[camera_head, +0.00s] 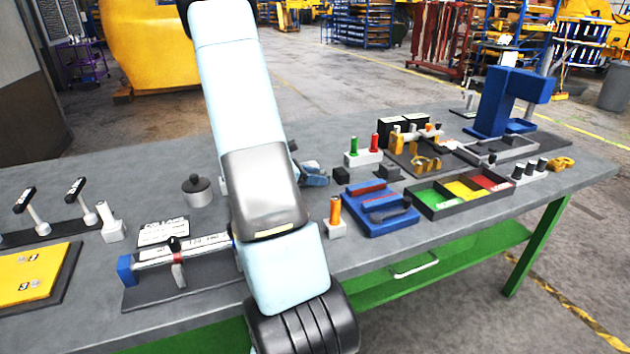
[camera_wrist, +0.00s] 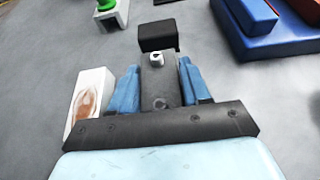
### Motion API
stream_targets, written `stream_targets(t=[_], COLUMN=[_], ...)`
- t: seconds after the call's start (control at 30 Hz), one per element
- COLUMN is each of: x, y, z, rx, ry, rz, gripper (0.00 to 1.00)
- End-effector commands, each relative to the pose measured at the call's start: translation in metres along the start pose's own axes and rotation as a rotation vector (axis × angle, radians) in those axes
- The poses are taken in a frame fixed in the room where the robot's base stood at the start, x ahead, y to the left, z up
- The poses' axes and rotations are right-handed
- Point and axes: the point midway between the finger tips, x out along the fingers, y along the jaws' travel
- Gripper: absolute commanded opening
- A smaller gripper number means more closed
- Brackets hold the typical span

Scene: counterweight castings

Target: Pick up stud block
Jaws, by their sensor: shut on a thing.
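My gripper (camera_wrist: 158,85) has its blue fingers on both sides of a dark grey block, which I take to be the stud block (camera_wrist: 158,72). The gripper is shut on it. The block has a small pale fitting with a dark centre near its far end and a round mark nearer me. In the head view my gripper (camera_head: 314,178) is low over the bench, partly hidden by my arm, with the grey block (camera_head: 311,166) beside the blue fingers. I cannot tell whether the block is clear of the bench.
A black block (camera_wrist: 158,36) is just beyond the held block. A white block (camera_wrist: 92,92) with a brown patch stands close left of the fingers. A blue tray (camera_head: 372,222) is to the right, and a white base with green and red pegs (camera_head: 363,158) is behind. Bare grey bench lies between.

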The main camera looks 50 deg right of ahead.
Motion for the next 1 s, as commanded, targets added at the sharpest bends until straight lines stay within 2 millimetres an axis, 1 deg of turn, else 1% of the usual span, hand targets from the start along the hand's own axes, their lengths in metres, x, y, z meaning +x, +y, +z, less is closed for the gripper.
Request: stream_targets(t=[0.13,0.57,0.8,1.0], x=[-0.009,-0.036,-0.047,-0.053], y=[0.000,-0.051,-0.093,-0.119], z=[0.020,0.073,0.088,0.098], rx=[0.006,0.005,0.003,0.002], ry=[0.000,0.000,0.001,0.000], rz=[0.001,0.001,0.001,0.000], gripper=[0.00,0.00,0.00,0.00])
